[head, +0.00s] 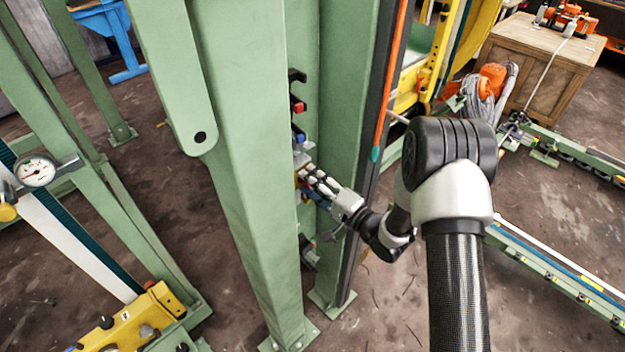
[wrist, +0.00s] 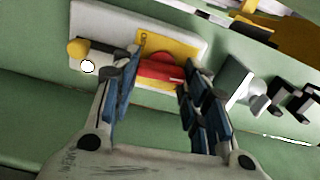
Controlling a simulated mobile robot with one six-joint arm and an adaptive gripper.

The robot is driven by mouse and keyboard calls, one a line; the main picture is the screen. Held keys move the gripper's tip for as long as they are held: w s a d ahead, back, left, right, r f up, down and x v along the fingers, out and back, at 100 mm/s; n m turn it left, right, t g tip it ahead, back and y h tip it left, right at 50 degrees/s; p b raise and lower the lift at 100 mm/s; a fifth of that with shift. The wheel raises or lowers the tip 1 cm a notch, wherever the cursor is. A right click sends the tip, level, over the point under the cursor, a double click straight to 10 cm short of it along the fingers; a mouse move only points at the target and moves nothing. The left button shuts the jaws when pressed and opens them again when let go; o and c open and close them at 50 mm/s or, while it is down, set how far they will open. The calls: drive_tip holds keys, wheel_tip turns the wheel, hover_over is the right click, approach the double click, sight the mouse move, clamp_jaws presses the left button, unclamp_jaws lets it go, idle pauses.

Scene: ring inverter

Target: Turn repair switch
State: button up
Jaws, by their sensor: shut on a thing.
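The repair switch appears to be the red knob (wrist: 160,67) on a yellow plate (wrist: 168,45) in the wrist view. The plate is fixed to a pale panel (wrist: 100,15) on a green post. My gripper (wrist: 157,78) has its fingers on either side of the red knob and is shut on it. In the head view my gripper (head: 312,180) reaches between green posts to the control panel. There the knob is hidden by the fingers.
Beside the knob are a yellow part (wrist: 77,47) and a white round lamp (wrist: 88,67). Black and pale fittings (wrist: 255,98) stand close on the right. A green post (head: 245,180) rises just left of my gripper, and an orange strip (head: 392,70) runs to its right.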

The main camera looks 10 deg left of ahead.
drive_tip(key=shift+m, duration=0.6)
drive_tip(key=o, duration=1.1)
drive_tip(key=v, duration=1.2)
